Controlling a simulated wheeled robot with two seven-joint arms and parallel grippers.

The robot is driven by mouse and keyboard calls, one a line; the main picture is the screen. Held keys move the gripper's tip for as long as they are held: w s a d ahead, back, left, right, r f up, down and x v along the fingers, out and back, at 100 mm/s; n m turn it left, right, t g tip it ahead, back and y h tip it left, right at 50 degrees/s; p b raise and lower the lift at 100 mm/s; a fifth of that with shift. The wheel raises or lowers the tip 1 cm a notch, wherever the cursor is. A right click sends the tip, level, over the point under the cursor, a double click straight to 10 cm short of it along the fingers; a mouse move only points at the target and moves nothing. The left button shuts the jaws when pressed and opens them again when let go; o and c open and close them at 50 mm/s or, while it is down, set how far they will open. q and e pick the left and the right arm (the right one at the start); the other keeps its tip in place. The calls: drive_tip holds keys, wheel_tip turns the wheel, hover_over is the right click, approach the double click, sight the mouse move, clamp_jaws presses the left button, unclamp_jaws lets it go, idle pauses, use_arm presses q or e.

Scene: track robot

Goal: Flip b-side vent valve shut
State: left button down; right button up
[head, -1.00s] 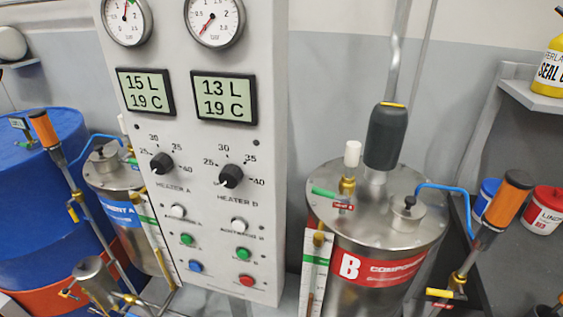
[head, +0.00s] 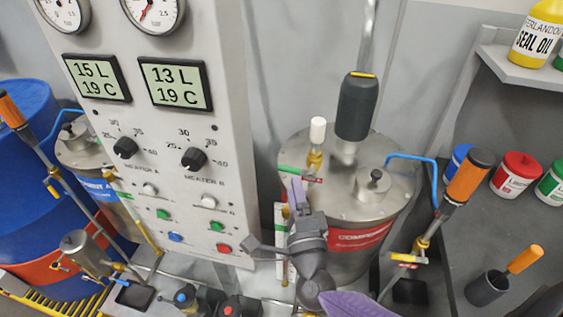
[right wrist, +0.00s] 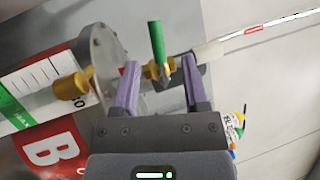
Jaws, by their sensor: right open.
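The B-side vent valve (head: 314,161) is a brass valve with a white cap, on the lid of the steel B tank (head: 345,215). Its green lever (head: 290,170) points left in the head view, with a red tag (head: 316,180) beside it. My right gripper (head: 297,195) is just in front of and below the lever, its purple fingers raised. In the right wrist view the open fingers (right wrist: 159,75) stand either side of the brass valve body, with the green lever (right wrist: 158,42) beyond the tips. Contact cannot be told.
The control panel (head: 222,160) stands close on the left of the B tank. A dark pump cylinder (head: 358,105), a blue hose (head: 415,160) and an orange-handled tool (head: 470,175) are close on the right. Red and green tubs (head: 515,172) stand on the right-hand shelf.

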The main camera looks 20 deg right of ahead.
sight(290, 168)
drive_tip(key=x, duration=0.6)
drive_tip(key=shift+f, duration=0.1)
clamp_jaws()
